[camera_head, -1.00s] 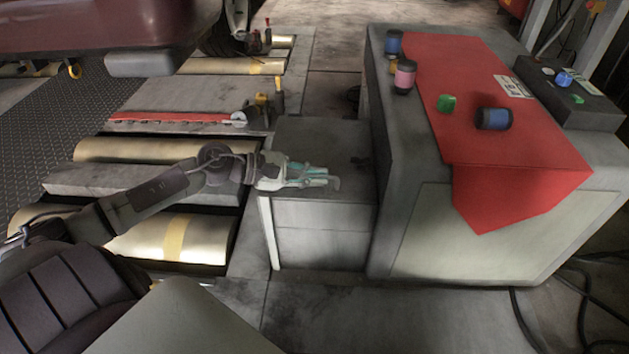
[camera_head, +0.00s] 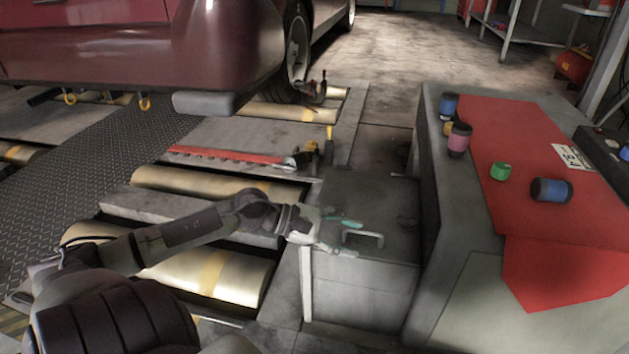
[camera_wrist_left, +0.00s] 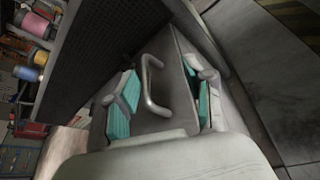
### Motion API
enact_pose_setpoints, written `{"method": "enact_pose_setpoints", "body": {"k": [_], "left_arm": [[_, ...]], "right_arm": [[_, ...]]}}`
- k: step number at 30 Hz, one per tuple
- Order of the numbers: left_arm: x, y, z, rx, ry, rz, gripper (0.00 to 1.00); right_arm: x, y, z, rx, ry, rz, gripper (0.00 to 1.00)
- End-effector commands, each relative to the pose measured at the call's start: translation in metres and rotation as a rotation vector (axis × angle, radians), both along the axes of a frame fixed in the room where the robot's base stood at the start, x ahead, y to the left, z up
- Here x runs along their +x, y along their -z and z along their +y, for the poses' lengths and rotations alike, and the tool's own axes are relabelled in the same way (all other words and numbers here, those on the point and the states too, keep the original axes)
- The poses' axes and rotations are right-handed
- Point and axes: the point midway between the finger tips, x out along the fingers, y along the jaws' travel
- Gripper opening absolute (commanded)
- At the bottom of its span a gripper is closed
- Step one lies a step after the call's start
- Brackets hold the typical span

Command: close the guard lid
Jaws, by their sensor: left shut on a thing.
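The guard lid (camera_head: 372,205) is the grey top of the low box beside the console; it lies flat, as far as I can see. Its bent metal handle (camera_head: 362,238) stands up near the front edge. In the left wrist view, the handle (camera_wrist_left: 151,80) rises between the fingers, and the right finger reaches past the lid's edge (camera_wrist_left: 181,68). The exact contact is hidden. My right gripper is not in view.
A grey console (camera_head: 428,190) with a red cloth (camera_head: 520,150) stands close on the right, carrying several coloured cans and a green piece (camera_head: 501,171). Brass rollers (camera_head: 225,275) lie left of the box. A dark red car (camera_head: 120,45) stands behind.

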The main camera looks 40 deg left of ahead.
Motion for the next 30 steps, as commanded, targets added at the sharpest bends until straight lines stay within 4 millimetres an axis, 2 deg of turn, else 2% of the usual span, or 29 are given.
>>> {"method": "enact_pose_setpoints", "body": {"k": [1,3,15,21,30], "left_arm": [[-0.013,0.005,0.002,-0.004,0.012,0.023,0.35],[-0.022,0.000,0.010,-0.003,0.011,0.023,0.35],[-0.066,-0.025,0.048,-0.003,0.002,0.009,0.35],[-0.073,-0.029,0.054,-0.001,0.002,0.008,0.35],[-0.072,-0.029,0.054,-0.001,0.002,0.008,0.35]], "right_arm": [[0.000,0.000,0.000,-0.001,0.000,0.000,0.73],[0.000,0.000,0.001,-0.001,0.000,0.000,0.73],[0.000,0.000,0.000,0.000,0.001,-0.001,0.73],[0.000,0.000,0.000,0.000,0.001,-0.001,0.73],[-0.001,0.000,0.000,0.000,0.001,-0.001,0.73]]}}
